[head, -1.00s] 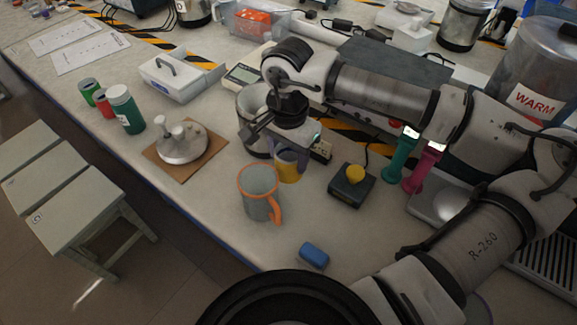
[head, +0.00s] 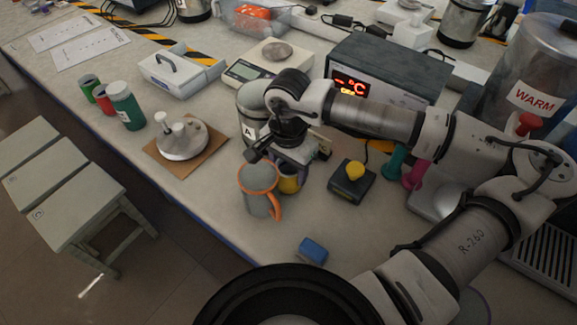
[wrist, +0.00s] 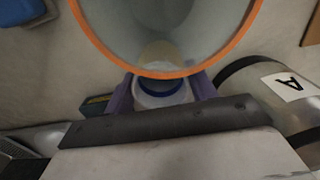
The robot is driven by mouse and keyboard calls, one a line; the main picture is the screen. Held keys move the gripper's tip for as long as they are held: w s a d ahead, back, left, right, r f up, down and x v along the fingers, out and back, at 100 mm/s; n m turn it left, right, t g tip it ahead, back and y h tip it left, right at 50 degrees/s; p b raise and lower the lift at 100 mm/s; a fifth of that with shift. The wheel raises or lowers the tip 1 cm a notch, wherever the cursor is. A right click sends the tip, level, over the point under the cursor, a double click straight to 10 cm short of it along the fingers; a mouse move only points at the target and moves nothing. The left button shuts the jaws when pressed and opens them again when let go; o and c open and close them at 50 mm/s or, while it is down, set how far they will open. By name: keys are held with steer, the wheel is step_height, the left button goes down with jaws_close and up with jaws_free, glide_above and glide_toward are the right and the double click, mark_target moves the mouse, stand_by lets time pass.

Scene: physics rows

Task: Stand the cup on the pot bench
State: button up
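The cup's base is mostly hidden by the mug. Three low pale benches (head: 75,205) stand on the floor at left, with small marks; I cannot tell which is the pot bench.
Green and red canisters (head: 125,105) stand near the table's left edge. A canister marked A (head: 248,130) is close behind my gripper. A blue block (head: 312,250) and a yellow-button box (head: 352,182) lie at right.

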steer(key=o, duration=0.3)
steer(key=shift+o, duration=0.2)
steer(key=shift+r, duration=0.1)
steer(key=shift+r+p, duration=0.2)
steer(key=shift+p, duration=0.1)
step_height(320, 180, up, 12)
steer(key=b, duration=0.2)
steer(key=shift+b, duration=0.3)
